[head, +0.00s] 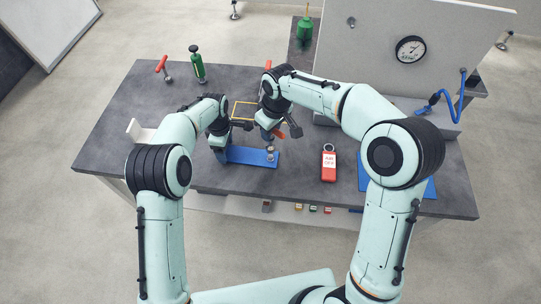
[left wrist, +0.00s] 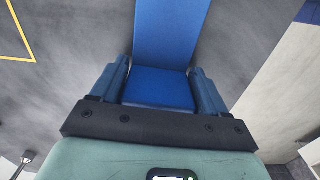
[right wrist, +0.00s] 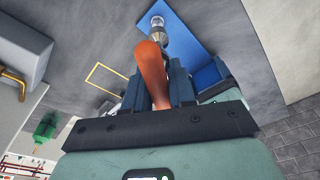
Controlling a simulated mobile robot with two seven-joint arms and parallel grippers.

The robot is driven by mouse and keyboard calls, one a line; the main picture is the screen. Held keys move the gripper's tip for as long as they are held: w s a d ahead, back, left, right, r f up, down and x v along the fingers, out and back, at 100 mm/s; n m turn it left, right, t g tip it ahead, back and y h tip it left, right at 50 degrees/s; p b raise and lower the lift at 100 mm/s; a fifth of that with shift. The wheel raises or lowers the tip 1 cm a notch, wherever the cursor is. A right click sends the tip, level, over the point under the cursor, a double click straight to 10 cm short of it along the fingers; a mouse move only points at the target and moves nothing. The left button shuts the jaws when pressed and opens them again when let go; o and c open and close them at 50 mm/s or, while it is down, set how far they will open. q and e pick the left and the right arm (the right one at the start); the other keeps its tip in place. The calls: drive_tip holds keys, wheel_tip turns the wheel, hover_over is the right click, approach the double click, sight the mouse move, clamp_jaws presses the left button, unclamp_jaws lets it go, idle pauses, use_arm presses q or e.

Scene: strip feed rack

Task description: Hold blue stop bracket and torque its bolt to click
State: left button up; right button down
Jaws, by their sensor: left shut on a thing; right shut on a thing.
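The blue stop bracket (head: 255,157) lies on the dark bench near its front edge. My left gripper (head: 221,149) is shut on its left end; the left wrist view shows the blue bracket (left wrist: 160,88) between both fingers. My right gripper (head: 272,134) is shut on the orange handle (right wrist: 153,72) of a tool. The tool's metal end (right wrist: 158,30) reaches the bracket's free end in the right wrist view. The bolt is hidden or not distinguishable from the tool's tip, so I cannot tell whether the tool is seated on it.
A red-handled tool (head: 162,66) and a green tool (head: 197,66) stand at the back left.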

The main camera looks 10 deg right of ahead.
use_arm(q)
drive_tip(key=o, duration=1)
drive_tip(key=shift+r, duration=0.15)
drive_tip(key=shift+r, duration=0.65)
drive_tip(key=shift+o, duration=1.1)
drive_tip(key=c, duration=0.3)
drive_tip(key=shift+c, duration=0.2)
